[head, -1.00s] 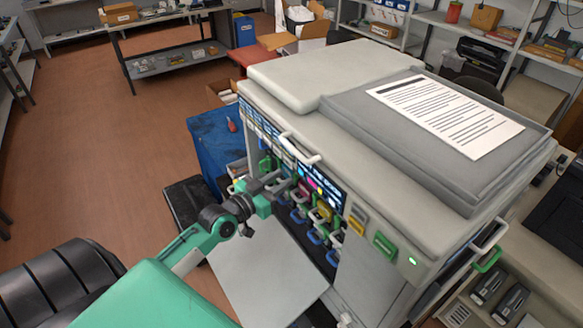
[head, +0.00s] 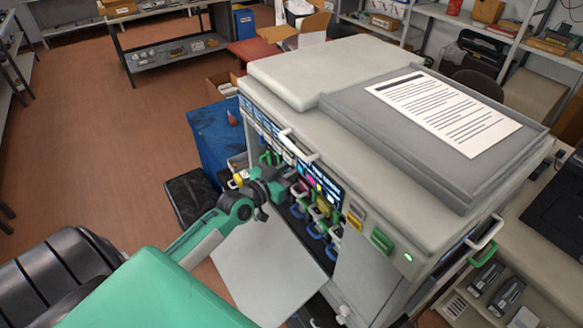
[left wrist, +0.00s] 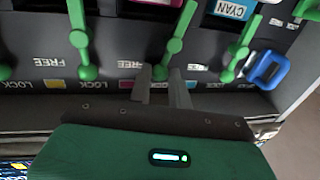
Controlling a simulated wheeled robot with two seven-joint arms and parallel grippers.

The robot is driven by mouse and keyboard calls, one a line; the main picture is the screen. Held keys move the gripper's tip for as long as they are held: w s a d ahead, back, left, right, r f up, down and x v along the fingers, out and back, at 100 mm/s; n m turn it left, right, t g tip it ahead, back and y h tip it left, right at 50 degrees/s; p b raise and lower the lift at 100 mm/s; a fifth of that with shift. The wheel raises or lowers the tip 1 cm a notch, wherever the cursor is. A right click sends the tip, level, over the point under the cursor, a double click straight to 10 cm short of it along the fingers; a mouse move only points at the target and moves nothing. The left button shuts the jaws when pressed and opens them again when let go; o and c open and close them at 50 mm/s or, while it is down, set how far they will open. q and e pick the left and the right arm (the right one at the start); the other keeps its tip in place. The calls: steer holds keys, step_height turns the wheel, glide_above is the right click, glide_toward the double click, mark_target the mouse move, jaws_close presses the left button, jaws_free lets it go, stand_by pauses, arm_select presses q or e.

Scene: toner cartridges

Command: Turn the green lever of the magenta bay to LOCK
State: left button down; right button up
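The magenta bay's green lever (left wrist: 174,45) is at the middle of the left wrist view, below a cartridge with a magenta label (left wrist: 163,3). Its rounded end slants down and left, near a FREE mark (left wrist: 130,64). The LOCK mark by it is hidden behind my fingers. My left gripper (left wrist: 163,88) is open, with one finger on each side of the lever's end; I cannot tell whether they touch it. In the head view my left gripper (head: 277,186) is at the printer's open front, partly hidden by its wrist. My right gripper is not in view.
Similar green levers stand on both sides, one on the left (left wrist: 80,40) and one by the cyan bay (left wrist: 238,50). A blue handle (left wrist: 267,70) is at the right.

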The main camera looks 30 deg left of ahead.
arm_select(q)
steer(key=n, duration=0.1)
steer(key=a+n+p, duration=0.1)
steer(key=shift+w+r+n+g, duration=0.1)
steer(key=shift+w+n+g, duration=0.1)
steer(key=shift+n+g, duration=0.1)
steer(key=c, duration=1.6)
jaws_free()
